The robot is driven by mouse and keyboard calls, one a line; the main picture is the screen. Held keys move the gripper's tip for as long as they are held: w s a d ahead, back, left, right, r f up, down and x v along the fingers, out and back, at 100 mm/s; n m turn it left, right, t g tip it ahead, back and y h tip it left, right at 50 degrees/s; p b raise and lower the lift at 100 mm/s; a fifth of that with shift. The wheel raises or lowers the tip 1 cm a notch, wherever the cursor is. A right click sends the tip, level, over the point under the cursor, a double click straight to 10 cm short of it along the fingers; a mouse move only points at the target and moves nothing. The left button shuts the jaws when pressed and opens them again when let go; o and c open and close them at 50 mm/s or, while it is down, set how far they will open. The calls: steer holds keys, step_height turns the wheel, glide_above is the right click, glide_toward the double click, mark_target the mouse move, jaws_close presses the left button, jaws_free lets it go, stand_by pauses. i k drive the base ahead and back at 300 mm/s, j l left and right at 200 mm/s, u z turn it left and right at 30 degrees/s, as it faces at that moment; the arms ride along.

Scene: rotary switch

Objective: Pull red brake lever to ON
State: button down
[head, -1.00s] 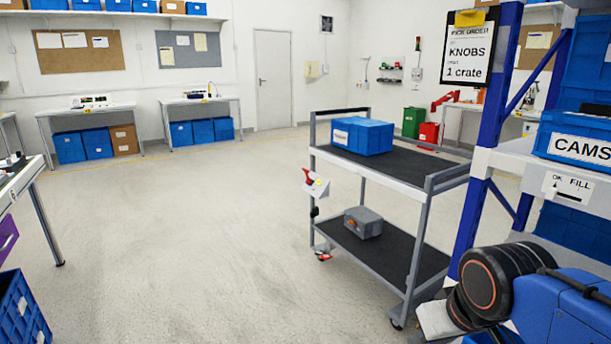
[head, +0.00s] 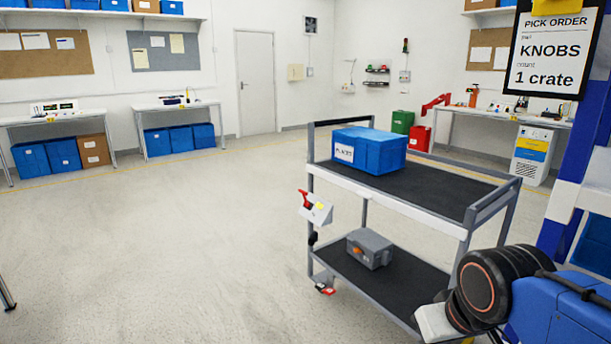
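The red brake lever (head: 305,198) sits on a small light-grey box with a yellow label (head: 317,208), fixed to the near left post of the cart (head: 400,206). The lever points up and to the left. Any ON or OFF marking is too small to read. Part of my arm, blue and black, shows at the lower right, in front of the cart's near right end and well apart from the lever. My gripper's fingers are not in view.
A blue crate (head: 368,150) stands on the cart's top shelf and a grey toolbox (head: 370,248) on its lower shelf. A blue rack upright (head: 577,150) with a pick-order sign (head: 552,50) stands at the right. The floor (head: 190,240) left of the cart is clear.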

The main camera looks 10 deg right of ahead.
mark_target(307, 204)
steer(key=i+j, duration=0.2)
steer(key=i, duration=0.3)
steer(key=i+j+z, duration=0.15)
steer(key=i, duration=0.35)
steer(key=i+j, duration=0.3)
steer(key=i, duration=0.15)
steer(key=i+j+z, duration=0.1)
steer(key=i+j, duration=0.15)
steer(key=i, duration=0.25)
